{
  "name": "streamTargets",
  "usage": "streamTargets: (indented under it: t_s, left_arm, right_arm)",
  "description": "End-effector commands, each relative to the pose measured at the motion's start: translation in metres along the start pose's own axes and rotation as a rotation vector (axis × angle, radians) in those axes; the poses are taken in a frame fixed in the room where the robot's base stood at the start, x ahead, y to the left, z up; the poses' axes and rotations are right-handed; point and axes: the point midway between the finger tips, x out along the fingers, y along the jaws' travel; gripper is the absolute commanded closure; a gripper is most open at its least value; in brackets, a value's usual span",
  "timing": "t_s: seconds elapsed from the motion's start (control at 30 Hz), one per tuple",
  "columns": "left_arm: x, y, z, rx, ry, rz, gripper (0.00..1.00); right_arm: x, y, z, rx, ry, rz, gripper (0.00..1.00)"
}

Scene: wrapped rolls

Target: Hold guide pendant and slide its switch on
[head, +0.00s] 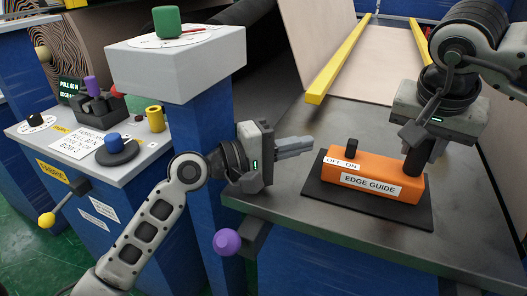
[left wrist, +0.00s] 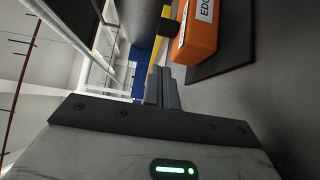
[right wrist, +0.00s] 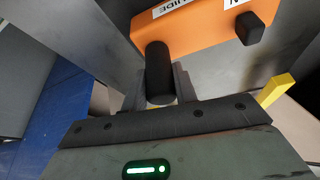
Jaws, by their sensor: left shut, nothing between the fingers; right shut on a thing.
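The guide pendant (head: 385,173) is an orange box labelled EDGE GUIDE, lying on a black mat (head: 415,217). Its black switch (head: 352,148) stands on top near the left end, behind an OFF/ON label; I cannot tell its exact setting. The switch also shows in the right wrist view (right wrist: 249,28). My right gripper (head: 413,150) is shut on the black post (right wrist: 159,68) at the pendant's right end. My left gripper (head: 310,144) is shut and empty, left of the pendant and apart from it. In the left wrist view the pendant (left wrist: 199,32) is beyond its fingers (left wrist: 163,88).
The grey table (head: 300,215) is bare around the mat. Yellow rails (head: 340,60) run behind. A purple knob (head: 227,241) sticks out at the table's front left. A control console (head: 135,150) with several knobs and a grey pedestal (head: 175,65) with a green knob stand at left.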

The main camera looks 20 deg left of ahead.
Motion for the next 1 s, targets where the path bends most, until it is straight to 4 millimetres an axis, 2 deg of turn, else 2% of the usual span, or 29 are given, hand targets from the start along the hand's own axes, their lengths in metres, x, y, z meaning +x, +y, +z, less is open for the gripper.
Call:
streamTargets:
  t_s: [0.03,0.2,0.4,0.87,0.9,1.0]
  left_arm:
    - [-0.013,-0.002,0.0,0.001,0.002,-0.006,1.0]
    - [-0.048,-0.002,0.0,0.001,0.003,-0.005,1.0]
    - [-0.072,-0.001,-0.001,0.001,0.003,-0.002,1.0]
    - [-0.076,0.0,-0.001,0.002,0.003,0.001,1.0]
    - [-0.076,0.0,-0.001,0.002,0.003,0.001,1.0]
    - [-0.076,0.0,-0.001,0.001,0.003,0.0,1.0]
  right_arm:
    - [0.0,0.0,0.0,0.001,0.001,-0.002,1.0]
    - [0.0,0.0,-0.001,0.002,0.001,-0.001,1.0]
    - [0.0,0.001,-0.001,0.002,0.001,0.0,1.0]
    - [0.0,0.001,-0.001,0.003,0.002,0.002,1.0]
    - [0.0,0.001,-0.001,0.003,0.002,0.002,0.69]
    - [0.0,0.001,-0.001,0.003,0.002,0.002,0.46]
